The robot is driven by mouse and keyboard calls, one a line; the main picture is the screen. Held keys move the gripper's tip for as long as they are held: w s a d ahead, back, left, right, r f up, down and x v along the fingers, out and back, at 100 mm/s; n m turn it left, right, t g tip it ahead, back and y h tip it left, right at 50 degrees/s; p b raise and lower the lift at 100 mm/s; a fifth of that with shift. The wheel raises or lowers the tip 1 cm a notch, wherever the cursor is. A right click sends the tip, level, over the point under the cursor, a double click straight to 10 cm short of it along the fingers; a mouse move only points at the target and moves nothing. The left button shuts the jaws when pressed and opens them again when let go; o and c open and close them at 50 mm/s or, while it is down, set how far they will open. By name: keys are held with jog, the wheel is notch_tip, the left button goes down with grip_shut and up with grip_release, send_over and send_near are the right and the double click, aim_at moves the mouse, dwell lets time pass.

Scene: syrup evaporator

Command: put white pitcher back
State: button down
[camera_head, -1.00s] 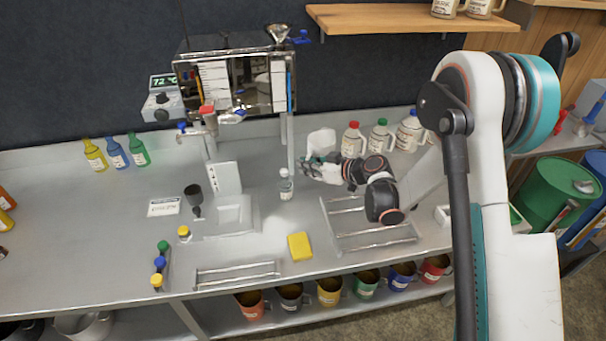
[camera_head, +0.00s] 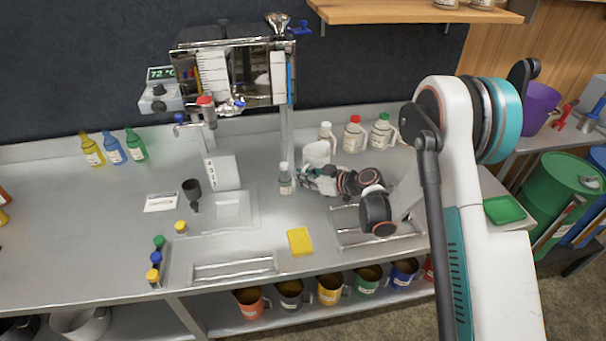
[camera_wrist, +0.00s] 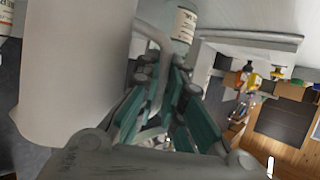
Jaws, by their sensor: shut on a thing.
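The white pitcher (camera_head: 317,153) is at the back middle of the steel counter, just right of the evaporator's upright post. My gripper (camera_head: 308,173) is at its near side, shut on its handle. In the wrist view the white pitcher (camera_wrist: 75,65) fills the left side, and its handle (camera_wrist: 162,38) runs between the green-padded fingers of my gripper (camera_wrist: 155,95). I cannot tell whether the pitcher's base touches the counter; my gripper hides its lower part in the head view.
Jugs with a red cap (camera_head: 353,135) and a green cap (camera_head: 382,132) stand behind and right. A white-capped one (camera_head: 326,133) is just behind the pitcher. A small clear bottle (camera_head: 285,180) stands close left. A yellow sponge (camera_head: 300,241) lies in front. The evaporator (camera_head: 235,75) stands at back left.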

jog(key=shift+f, duration=0.75)
dwell(0.4)
jog(key=c, duration=1.6)
grip_release()
jog(key=shift+c, duration=0.2)
jog(key=shift+d, duration=0.15)
jog(key=v, duration=1.2)
jog(key=s+d+r+m+h, duration=0.3)
jog(key=s+r, duration=0.2)
jog(key=r, duration=0.2)
jog(key=s+d+r+m+h, duration=0.25)
jog(key=s+r, duration=0.25)
jog(key=r, duration=0.3)
jog(key=s+d+r+m+h, duration=0.2)
jog(key=s+d, duration=0.3)
jog(key=s, duration=0.5)
jog(key=s+d+r+m+h, duration=0.2)
jog(key=s+d+m+h, duration=0.2)
jog(key=s, duration=0.7)
jog(key=d, duration=0.2)
jog(key=shift+s+d, duration=0.25)
jog(key=shift+d, duration=0.1)
